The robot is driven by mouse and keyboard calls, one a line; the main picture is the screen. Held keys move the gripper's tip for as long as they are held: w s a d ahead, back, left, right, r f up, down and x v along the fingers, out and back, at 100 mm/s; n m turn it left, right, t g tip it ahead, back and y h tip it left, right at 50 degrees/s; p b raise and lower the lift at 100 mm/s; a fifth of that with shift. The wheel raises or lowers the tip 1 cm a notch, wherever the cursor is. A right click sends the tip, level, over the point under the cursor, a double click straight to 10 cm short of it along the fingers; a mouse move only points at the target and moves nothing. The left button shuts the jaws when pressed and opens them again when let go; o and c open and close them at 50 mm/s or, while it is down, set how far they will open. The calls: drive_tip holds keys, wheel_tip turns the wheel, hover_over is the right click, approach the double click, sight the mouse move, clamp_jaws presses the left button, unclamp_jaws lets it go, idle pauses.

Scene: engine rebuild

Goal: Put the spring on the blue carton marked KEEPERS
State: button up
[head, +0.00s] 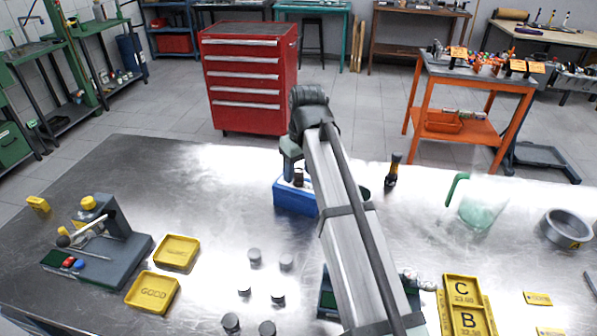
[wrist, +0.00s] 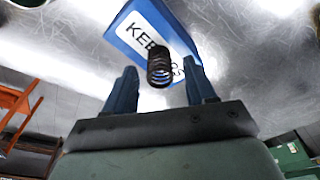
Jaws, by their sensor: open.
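The blue carton (head: 290,198) stands on the metal table, left of my arm. In the wrist view the carton (wrist: 128,25) shows a white label with the letters KEE, partly covered. The dark coil spring (wrist: 159,72) appears upright over the label, seemingly standing on the carton. Contact at its base is hard to see. My gripper (wrist: 161,84) is open, one finger on each side of the spring, with gaps between. In the head view my gripper (head: 297,166) is above the carton, and the dark spring (head: 298,178) shows small below it.
A dark bottle (head: 392,170) and a glass jug (head: 478,205) stand to the right. Yellow trays (head: 152,292) and a grey fixture (head: 105,250) are at the left. Several small metal cylinders (head: 254,256) stand in front of the carton.

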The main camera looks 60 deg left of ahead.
wheel_tip(320, 180, up, 11)
drive_tip(key=d, duration=0.1)
drive_tip(key=shift+d, duration=0.35)
idle(0.5)
